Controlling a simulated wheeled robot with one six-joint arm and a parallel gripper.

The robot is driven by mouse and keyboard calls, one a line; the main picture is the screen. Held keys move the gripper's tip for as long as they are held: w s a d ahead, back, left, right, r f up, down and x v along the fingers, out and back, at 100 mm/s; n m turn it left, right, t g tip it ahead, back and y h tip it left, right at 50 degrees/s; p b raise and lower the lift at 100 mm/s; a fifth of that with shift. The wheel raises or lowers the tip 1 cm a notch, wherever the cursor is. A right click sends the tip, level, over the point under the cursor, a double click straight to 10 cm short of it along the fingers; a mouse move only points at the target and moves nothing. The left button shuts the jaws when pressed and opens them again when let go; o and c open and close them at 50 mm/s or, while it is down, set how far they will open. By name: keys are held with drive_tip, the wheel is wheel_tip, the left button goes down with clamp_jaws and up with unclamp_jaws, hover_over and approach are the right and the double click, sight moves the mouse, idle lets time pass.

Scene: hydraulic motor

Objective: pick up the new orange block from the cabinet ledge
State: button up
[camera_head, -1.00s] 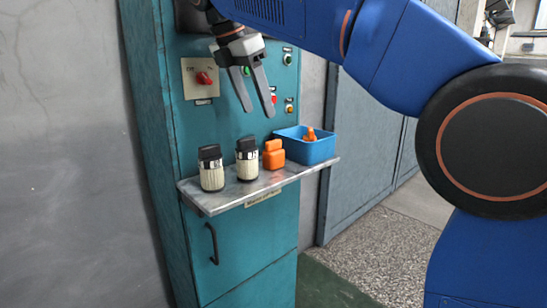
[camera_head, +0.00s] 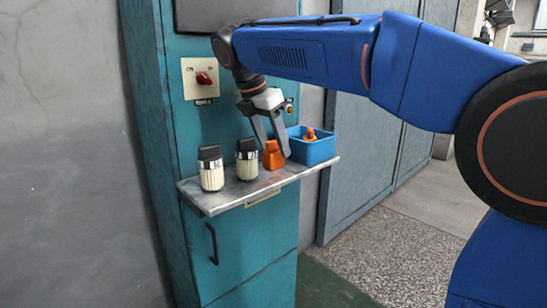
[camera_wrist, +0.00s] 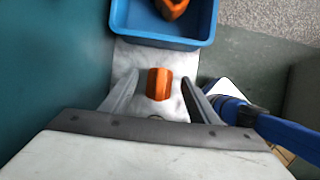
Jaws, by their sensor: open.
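The orange block (camera_head: 273,158) stands upright on the metal cabinet ledge (camera_head: 240,190), between a black-and-cream cylinder and the blue bin. My gripper (camera_head: 275,145) is open just above the block and partly covers its top in the head view. In the wrist view the block (camera_wrist: 159,84) shows between my two fingers (camera_wrist: 158,92), with a gap on each side. The fingers do not appear to touch it.
The blue bin (camera_head: 318,152) holds another orange piece (camera_head: 309,134), right of the block. Two black-topped cream cylinders (camera_head: 211,170) (camera_head: 247,161) stand to the left. The teal cabinet (camera_head: 165,110) rises behind the ledge.

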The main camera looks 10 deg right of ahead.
drive_tip(key=shift+w+d+f, duration=0.1)
drive_tip(key=shift+f, duration=0.25)
drive_tip(key=c, duration=1.2)
drive_tip(key=shift+r, duration=0.1)
